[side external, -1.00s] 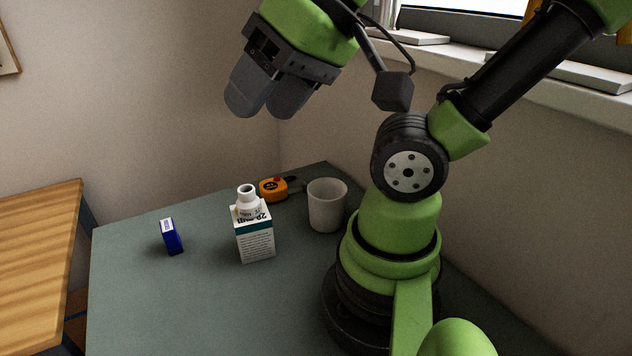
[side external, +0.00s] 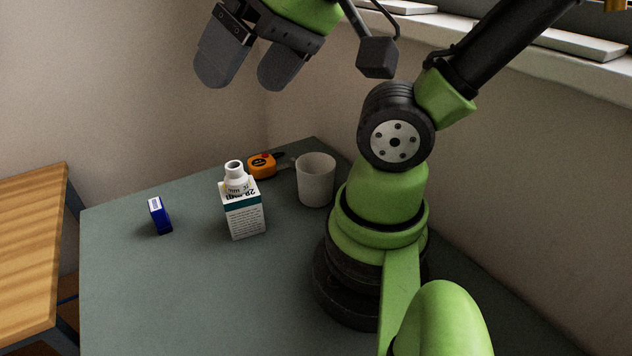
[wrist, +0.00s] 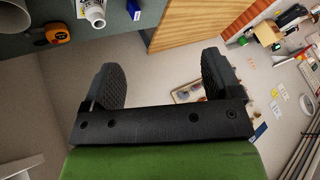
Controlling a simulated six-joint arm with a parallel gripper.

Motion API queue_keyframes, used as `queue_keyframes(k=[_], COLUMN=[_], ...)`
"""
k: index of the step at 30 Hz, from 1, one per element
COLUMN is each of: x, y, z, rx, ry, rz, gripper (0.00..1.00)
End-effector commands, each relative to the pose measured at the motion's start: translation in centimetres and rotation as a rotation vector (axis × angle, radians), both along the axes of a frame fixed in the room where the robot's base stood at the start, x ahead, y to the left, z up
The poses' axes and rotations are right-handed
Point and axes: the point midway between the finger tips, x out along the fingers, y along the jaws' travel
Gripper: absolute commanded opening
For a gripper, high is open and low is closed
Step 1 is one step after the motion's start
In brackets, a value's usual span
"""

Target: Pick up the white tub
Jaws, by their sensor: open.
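The white tub (side external: 316,181) is an open, round, cup-like container. It stands upright on the grey-green table (side external: 180,285), near its back edge and left of my base in the side view. In the wrist view part of the tub (wrist: 37,36) shows at the upper left, looking dull grey-brown. My gripper (side external: 242,79) is open and empty, high above the table and up and left of the tub in the side view. Its two dark fingers stand wide apart in the wrist view (wrist: 162,75), with nothing between them.
A white carton (side external: 244,216) stands left of the tub, with a white bottle (side external: 236,180) at it; whether inside or behind, I cannot tell. An orange tape measure (side external: 261,166) lies behind, and a small blue box (side external: 160,215) stands farther left. The front table area is clear.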

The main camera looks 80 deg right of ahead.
Motion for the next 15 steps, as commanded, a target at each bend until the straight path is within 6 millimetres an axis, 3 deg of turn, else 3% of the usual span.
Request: queue_keyframes(k=[2,10,15], x=[0.0,0.3,2.4], y=[0.0,-0.3,-3.4], z=[0.0,-0.2,-1.8], rx=[0.0,-0.017,-0.139], ry=[0.0,0.012,0.12], rz=[0.0,-0.004,-0.012], gripper=[1.0,1.0,1.0])
